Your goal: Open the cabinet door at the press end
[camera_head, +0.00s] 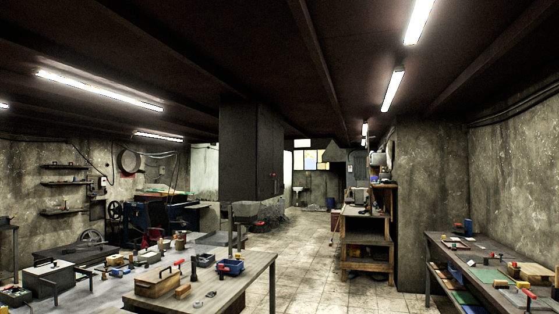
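I cannot make out a cabinet door for certain in the head view. A blue machine (143,222), which may be the press, stands at the left back, small and partly hidden behind the benches. A large dark grey box-shaped block (250,150) rises to the ceiling in the middle, with small red marks on its right side; I cannot tell whether it has a door. My gripper is not in view, so its opening and anything in it are hidden.
A workbench (207,302) with a wooden box (158,284) and tools fills the near left. A wooden shelf unit (366,241) stands right of centre. A long bench (475,244) runs along the right wall. Tiled floor (318,285) lies clear between them, leading to the back.

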